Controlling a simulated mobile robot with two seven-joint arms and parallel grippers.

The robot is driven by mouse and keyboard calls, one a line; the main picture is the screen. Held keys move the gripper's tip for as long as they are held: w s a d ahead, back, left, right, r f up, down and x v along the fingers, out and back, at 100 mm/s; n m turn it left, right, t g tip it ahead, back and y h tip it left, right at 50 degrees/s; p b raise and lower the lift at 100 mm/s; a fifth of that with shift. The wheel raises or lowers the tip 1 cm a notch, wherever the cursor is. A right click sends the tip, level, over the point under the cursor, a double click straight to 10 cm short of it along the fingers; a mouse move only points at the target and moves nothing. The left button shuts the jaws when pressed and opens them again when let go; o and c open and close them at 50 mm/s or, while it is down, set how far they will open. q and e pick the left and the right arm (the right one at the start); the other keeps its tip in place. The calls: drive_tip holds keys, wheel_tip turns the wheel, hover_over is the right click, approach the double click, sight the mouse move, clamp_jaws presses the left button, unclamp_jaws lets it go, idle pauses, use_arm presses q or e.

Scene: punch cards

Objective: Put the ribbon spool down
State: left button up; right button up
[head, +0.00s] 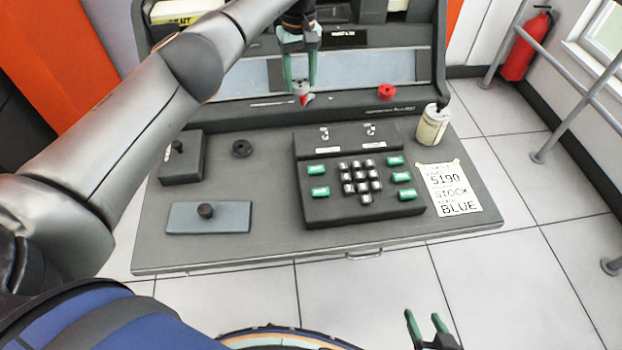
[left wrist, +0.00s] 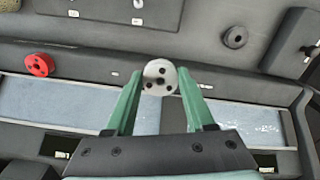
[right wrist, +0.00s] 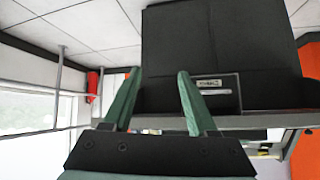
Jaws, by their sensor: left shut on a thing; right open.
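My left gripper (head: 300,84) is shut on a pale grey ribbon spool (head: 302,90) and holds it over the back of the console, by the long light-blue recess. In the left wrist view the spool (left wrist: 159,74) is a round disc with dark holes between the green fingertips. A bit of red shows at its lower edge in the head view. I cannot tell whether it touches the surface below. A red spool (head: 387,91) sits on the ledge to the right; it also shows in the left wrist view (left wrist: 39,65). My right gripper (head: 427,319) is open and empty, in front of the console.
The console top (head: 270,220) holds a keypad unit (head: 330,205), a black ring (head: 242,148), a lever box (head: 182,160), a blue-grey plate with a knob (head: 208,217), a can (head: 432,126) and a paper note (head: 458,190). Bare console lies between the keypad and the left-hand items.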

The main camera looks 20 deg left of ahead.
use_arm(q)
drive_tip(key=shift+s+f, duration=0.1)
drive_tip(key=shift+s, duration=0.1)
drive_tip(key=shift+s+a+f+p, duration=0.1)
drive_tip(key=shift+s+f+p, duration=0.05)
drive_tip(key=shift+s, duration=0.3)
drive_tip(key=shift+s+a+f+p, duration=0.1)
drive_tip(key=shift+s+f+p, duration=0.05)
drive_tip(key=shift+s, duration=0.3)
drive_tip(key=p, duration=0.2)
hover_over(273, 168)
drive_tip(key=w, duration=0.1)
wheel_tip(273, 168, down, 8)
drive_tip(key=shift+w+r, duration=0.1)
drive_tip(key=shift+r, duration=0.05)
drive_tip(key=shift+s+f, duration=0.5)
drive_tip(key=shift+f, duration=0.1)
wheel_tip(273, 168, down, 3)
drive_tip(key=shift+f, duration=0.1)
use_arm(e)
drive_tip(key=shift+s+d+r, duration=0.25)
drive_tip(key=shift+d+r, duration=0.25)
drive_tip(key=shift+d, duration=0.1)
